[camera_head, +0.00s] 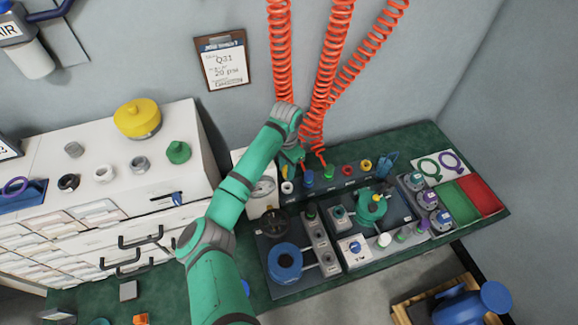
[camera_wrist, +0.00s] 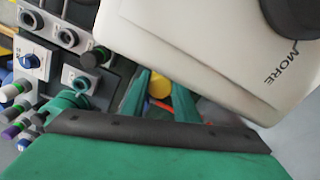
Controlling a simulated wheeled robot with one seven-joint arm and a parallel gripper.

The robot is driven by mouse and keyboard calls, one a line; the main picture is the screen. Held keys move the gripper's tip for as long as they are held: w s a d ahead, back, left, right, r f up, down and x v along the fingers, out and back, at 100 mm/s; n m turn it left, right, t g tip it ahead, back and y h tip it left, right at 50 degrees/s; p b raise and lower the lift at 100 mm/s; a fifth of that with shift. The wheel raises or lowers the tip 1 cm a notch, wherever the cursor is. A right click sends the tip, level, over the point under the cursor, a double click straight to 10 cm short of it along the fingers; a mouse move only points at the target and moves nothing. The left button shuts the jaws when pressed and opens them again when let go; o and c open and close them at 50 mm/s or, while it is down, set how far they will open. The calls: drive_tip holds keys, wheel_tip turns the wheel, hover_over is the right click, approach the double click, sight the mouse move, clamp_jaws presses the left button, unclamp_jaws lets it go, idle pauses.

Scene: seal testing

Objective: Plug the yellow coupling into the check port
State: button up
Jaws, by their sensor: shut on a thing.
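My gripper (camera_head: 292,158) is above the left end of the back rack in the head view, by the red coiled hoses. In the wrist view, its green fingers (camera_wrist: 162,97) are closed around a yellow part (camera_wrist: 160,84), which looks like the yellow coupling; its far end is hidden. A yellow-ringed fitting (camera_head: 366,165) stands at the right of the rack row. I cannot tell which fitting is the check port. A green round fixture (camera_head: 371,207) with a small yellow top sits on the panel.
Red coiled hoses (camera_head: 331,60) hang behind the bench. A white gauge box (camera_head: 261,197) stands close left of the gripper and fills the upper right of the wrist view. A blue round part (camera_head: 285,262) and purple-topped fittings (camera_head: 427,200) crowd the panel. Red and green trays (camera_head: 481,192) are at right.

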sight(285, 177)
drive_tip(key=shift+w+f, duration=0.15)
drive_tip(key=shift+f, duration=1.65)
drive_tip(key=shift+d, duration=0.2)
drive_tip(key=shift+s+a, duration=0.2)
drive_tip(key=shift+a, duration=0.15)
drive_tip(key=shift+s+d, duration=0.1)
drive_tip(key=shift+d, duration=0.1)
drive_tip(key=shift+w+a, duration=0.1)
drive_tip(key=shift+w, duration=0.2)
drive_tip(key=shift+s+d+f, duration=0.1)
drive_tip(key=shift+s+d, duration=0.05)
drive_tip(key=shift+d, duration=0.15)
drive_tip(key=shift+a+f, duration=0.2)
drive_tip(key=shift+a, duration=0.35)
drive_tip(key=shift+s+f, duration=0.1)
drive_tip(key=shift+f, duration=0.05)
